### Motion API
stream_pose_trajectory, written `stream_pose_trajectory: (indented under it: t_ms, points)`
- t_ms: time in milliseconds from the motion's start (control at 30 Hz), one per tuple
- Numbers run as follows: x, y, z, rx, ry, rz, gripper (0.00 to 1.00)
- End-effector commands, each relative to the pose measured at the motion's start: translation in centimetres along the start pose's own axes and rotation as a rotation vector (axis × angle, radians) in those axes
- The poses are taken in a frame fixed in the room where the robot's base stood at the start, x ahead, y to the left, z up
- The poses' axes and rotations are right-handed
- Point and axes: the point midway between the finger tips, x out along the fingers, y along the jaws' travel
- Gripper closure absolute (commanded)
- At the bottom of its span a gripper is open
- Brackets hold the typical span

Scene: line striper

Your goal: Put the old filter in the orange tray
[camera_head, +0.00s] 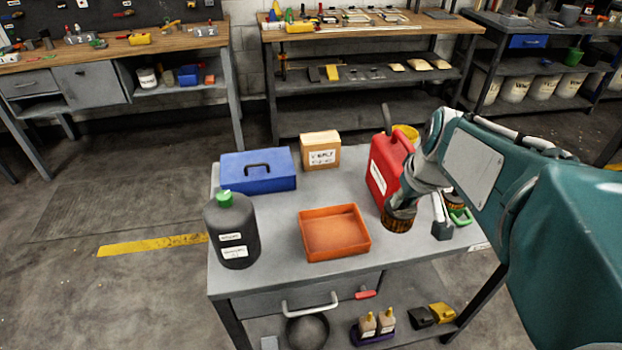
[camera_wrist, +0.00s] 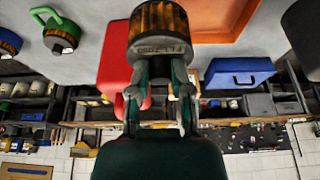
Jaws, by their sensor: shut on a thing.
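My gripper (camera_head: 402,203) is shut on the old filter (camera_head: 397,220), a dark, grimy cylinder with orange-brown pleats. In the wrist view the filter (camera_wrist: 158,28) sits upside down in the picture between the two fingers of my gripper (camera_wrist: 160,62). The orange tray (camera_head: 335,233) is empty and lies to the left of the filter on the grey table. A corner of the tray (camera_wrist: 222,22) shows in the wrist view. I cannot tell whether the filter's base touches the table.
A red can (camera_head: 382,172) stands close behind my gripper. A green-ringed filter (camera_head: 460,214) is at right. A dark bottle (camera_head: 233,235), blue toolbox (camera_head: 258,182) and cardboard box (camera_head: 320,157) stand left and behind the tray. Bare table lies between tray and filter.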

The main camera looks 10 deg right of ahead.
Motion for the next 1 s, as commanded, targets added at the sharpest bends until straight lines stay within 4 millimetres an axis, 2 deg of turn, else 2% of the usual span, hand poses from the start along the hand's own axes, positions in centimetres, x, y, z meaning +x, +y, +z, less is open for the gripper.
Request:
stream_pose_trajectory:
  t_ms: [167, 500, 700, 1000]
  points:
    - [1.4, -1.6, -1.0, -0.007, -0.004, -0.004, 1.00]
    - [6.1, -7.2, -4.3, -0.008, -0.004, -0.002, 1.00]
    - [10.0, -9.1, -4.8, -0.004, -0.005, -0.001, 1.00]
    - [13.1, -10.6, -5.1, -0.002, -0.004, 0.000, 1.00]
